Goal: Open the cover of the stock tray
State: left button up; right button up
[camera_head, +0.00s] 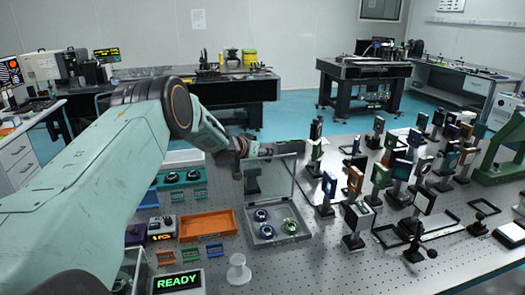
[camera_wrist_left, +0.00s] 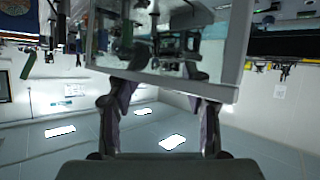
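The stock tray (camera_head: 279,240) is a grey shallow box on the perforated table, with several round optics inside. Its clear, grey-framed cover (camera_head: 283,181) stands roughly upright at the tray's back edge. My left gripper (camera_head: 282,150) is at the cover's upper edge. In the left wrist view the cover (camera_wrist_left: 215,88) fills the upper middle, and the two fingers of my left gripper (camera_wrist_left: 160,95) are spread apart at its near edge. The fingertips overlap the frame; I cannot tell whether they touch it. My right gripper is not in view.
An orange tray (camera_head: 207,224) lies left of the stock tray, and a white post (camera_head: 238,270) stands in front. Many mounted optics (camera_head: 354,180) crowd the table's right side. Bare table lies right of the tray's front.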

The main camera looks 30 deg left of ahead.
pick_arm(q)
jog(key=s+a+r+p, duration=0.2)
jog(key=a+r+p, duration=0.4)
jog(key=p, duration=0.1)
jog(key=shift+p, duration=0.4)
dwell(0.4)
jog(key=shift+s+a+f, duration=0.1)
jog(key=shift+s, duration=0.1)
dwell(0.4)
